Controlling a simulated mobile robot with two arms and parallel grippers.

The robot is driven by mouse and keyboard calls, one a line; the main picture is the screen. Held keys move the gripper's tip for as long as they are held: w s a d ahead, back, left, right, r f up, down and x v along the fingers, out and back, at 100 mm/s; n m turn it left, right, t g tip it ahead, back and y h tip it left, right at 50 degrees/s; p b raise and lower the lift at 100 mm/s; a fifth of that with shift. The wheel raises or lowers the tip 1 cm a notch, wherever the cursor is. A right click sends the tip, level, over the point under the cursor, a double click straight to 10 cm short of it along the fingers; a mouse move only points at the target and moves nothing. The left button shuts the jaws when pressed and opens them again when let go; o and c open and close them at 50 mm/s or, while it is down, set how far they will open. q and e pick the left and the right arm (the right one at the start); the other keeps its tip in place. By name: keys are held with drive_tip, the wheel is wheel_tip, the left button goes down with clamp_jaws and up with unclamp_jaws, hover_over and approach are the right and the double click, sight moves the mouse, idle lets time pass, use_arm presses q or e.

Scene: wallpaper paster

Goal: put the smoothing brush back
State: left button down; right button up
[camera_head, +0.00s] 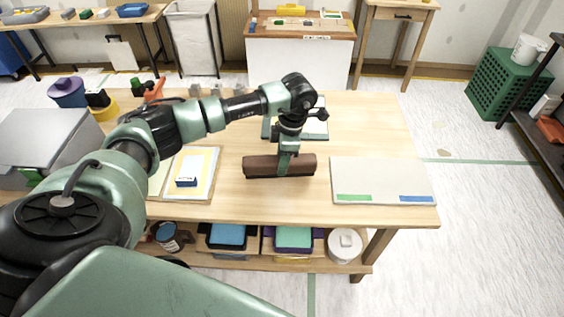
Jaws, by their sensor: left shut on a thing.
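My left gripper (287,163) reaches in from the left over the middle of the wooden table and points down. It is shut on a long brown block-shaped thing (264,167), which looks like the smoothing brush. The brush lies crosswise under the gripper, at or just above the table top (300,204); I cannot tell whether it touches. The fingers hide the middle of the brush. My right gripper is not in view.
A pale board (382,170) with a green and a blue strip lies at the table's right. A yellow-bordered sheet (206,165) with a small blue-and-white block (186,181) lies to the left. A grey box (42,137) stands far left. The shelf below holds trays and a white bucket (345,246).

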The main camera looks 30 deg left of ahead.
use_arm(q)
drive_tip(key=shift+f, duration=0.9)
drive_tip(key=c, duration=0.8)
unclamp_jaws()
drive_tip(key=r, duration=0.2)
drive_tip(key=d+r+b, duration=0.1)
drive_tip(key=r, duration=0.1)
drive_tip(key=w+r+b, duration=0.1)
drive_tip(key=r, duration=0.1)
drive_tip(key=shift+d+r, duration=0.1)
drive_tip(key=shift+d, duration=0.25)
drive_tip(key=shift+r, duration=0.65)
drive_tip(key=shift+s+f, duration=0.1)
drive_tip(key=shift+s, duration=0.05)
